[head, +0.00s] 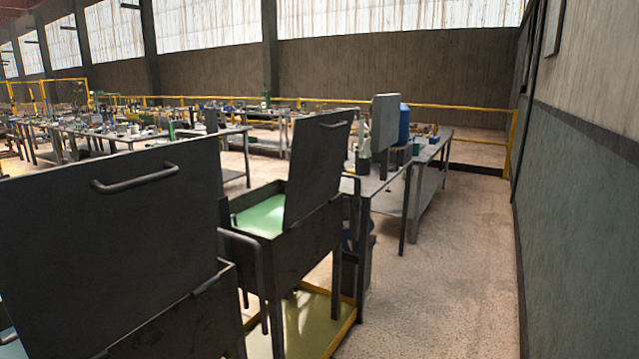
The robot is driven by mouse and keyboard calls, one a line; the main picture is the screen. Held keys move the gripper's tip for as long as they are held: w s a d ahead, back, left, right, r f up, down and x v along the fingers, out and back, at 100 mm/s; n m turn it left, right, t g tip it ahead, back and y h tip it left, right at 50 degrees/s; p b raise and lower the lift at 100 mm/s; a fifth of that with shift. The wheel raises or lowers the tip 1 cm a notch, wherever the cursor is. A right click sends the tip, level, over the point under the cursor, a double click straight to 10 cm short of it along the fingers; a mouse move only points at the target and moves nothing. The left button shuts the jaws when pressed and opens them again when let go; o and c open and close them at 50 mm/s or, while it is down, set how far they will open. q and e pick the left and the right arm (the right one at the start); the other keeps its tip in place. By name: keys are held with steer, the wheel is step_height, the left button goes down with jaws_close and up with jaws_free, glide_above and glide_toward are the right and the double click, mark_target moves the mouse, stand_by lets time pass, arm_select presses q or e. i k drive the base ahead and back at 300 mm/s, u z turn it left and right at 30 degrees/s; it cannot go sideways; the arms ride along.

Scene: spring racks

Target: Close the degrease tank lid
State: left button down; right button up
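Two dark metal tanks with raised lids stand to my left in the head view; I cannot tell which is the degrease tank. The nearer tank (190,325) is cut off by the lower left edge. Its large lid (110,240) stands upright with a bar handle (136,178). The farther tank (285,240) holds green liquid (262,218). Its lid (318,165) also stands raised, tilted, with a small handle (333,124) near its top. Neither of my grippers shows in the view.
A yellow-edged tray (352,318) lies under the farther tank. Worktables (437,150) with a blue drum (404,124) stand beyond. A clear concrete aisle (450,270) runs between the tanks and the right wall (580,190). A yellow rail (460,106) crosses the back.

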mark_target(318, 145)
steer(key=z, duration=0.7)
steer(key=i, duration=2.75)
steer(key=u, duration=0.75)
